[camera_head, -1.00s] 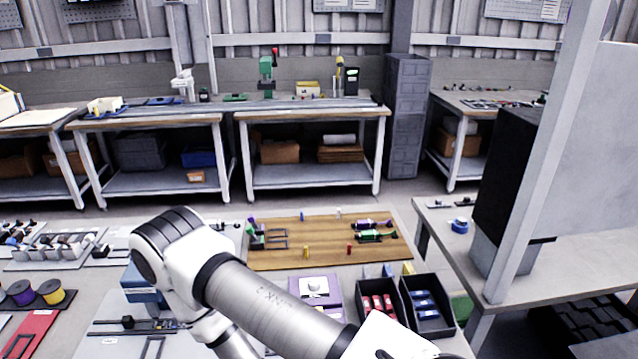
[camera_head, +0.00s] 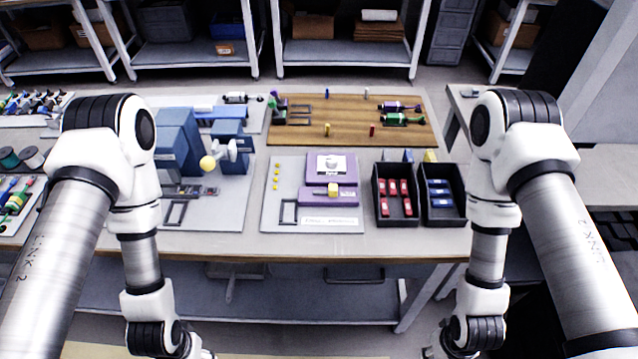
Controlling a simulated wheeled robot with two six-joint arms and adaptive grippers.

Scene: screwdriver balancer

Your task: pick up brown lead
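I cannot make out a brown lead in this view. My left arm comes down from the left edge and my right arm from the right edge, both with their wrists low at the bottom of the picture, in front of the workbench (camera_head: 400,243). Both grippers are cut off below the bottom edge, so their fingers do not show.
A brown wooden board (camera_head: 350,135) with green and purple tools lies at the back. A black bin with red pieces (camera_head: 378,217) and a black bin with blue pieces (camera_head: 443,219) stand right of a purple fixture (camera_head: 318,196). A blue machine (camera_head: 180,140) stands left.

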